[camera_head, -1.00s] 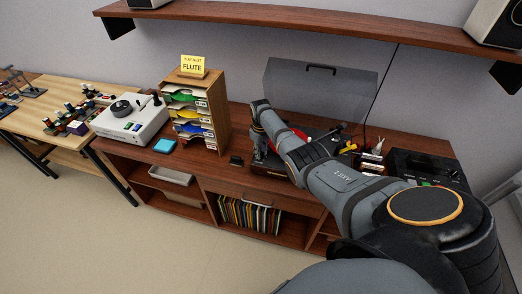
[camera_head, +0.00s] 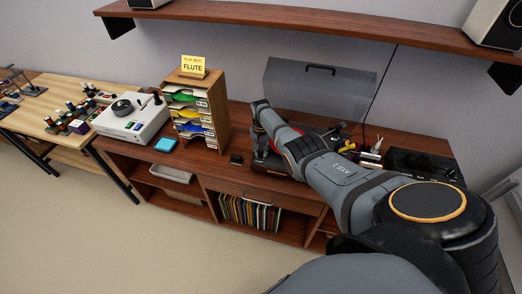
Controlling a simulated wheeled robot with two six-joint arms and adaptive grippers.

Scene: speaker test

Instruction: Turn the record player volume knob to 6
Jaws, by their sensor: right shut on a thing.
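The record player (camera_head: 273,168) stands on the brown wooden cabinet, with its clear lid (camera_head: 320,95) raised behind it. Only its front left part and a bit of red on top show, because my right arm covers much of it. My right gripper (camera_head: 261,152) points down at the left front of the record player. It is shut on the volume knob, which is too small and covered to make out. The knob's numbers and setting cannot be read. My left gripper is not in view.
A wooden sorter (camera_head: 217,112) with coloured sleeves and a yellow FLUTE sign (camera_head: 193,66) stands left of the player. A white device (camera_head: 130,118) and a blue pad (camera_head: 165,145) are further left. A black box (camera_head: 425,165) is at right. A shelf (camera_head: 300,20) hangs above.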

